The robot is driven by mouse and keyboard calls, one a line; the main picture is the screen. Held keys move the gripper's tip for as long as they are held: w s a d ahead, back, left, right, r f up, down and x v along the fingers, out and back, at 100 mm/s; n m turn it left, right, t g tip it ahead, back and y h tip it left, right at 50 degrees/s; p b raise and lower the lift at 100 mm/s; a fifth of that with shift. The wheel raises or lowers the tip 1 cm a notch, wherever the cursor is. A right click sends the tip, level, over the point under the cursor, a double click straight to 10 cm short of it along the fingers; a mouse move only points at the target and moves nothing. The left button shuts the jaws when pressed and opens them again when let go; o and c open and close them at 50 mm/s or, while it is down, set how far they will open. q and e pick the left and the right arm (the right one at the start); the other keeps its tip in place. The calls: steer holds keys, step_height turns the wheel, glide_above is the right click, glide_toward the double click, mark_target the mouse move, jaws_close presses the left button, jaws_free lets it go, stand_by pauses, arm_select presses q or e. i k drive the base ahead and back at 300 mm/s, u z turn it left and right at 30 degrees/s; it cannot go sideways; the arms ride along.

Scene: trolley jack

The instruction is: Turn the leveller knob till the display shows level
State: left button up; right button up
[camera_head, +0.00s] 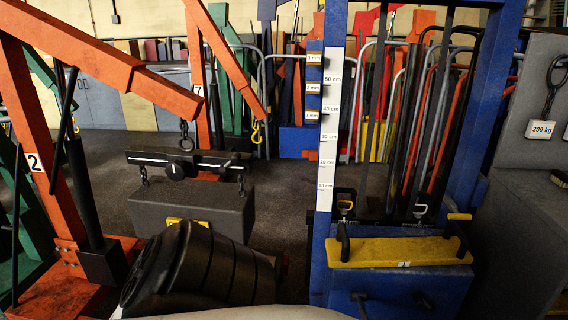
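The load leveller is a black bar (215,160) hanging under the hook (186,140) of an orange crane. Its round black knob (175,171) with a pale mark faces me near the middle of the bar. Short chains at both bar ends run down to a large grey block (200,205) with a yellow label. The bar looks close to horizontal, its right end slightly lower. I cannot make out a display reading. Neither of my grippers is in view, and nothing touches the knob.
The orange crane's post (35,150) stands left.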

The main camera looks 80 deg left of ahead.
mark_target(176, 169)
steer(key=u, duration=3.25)
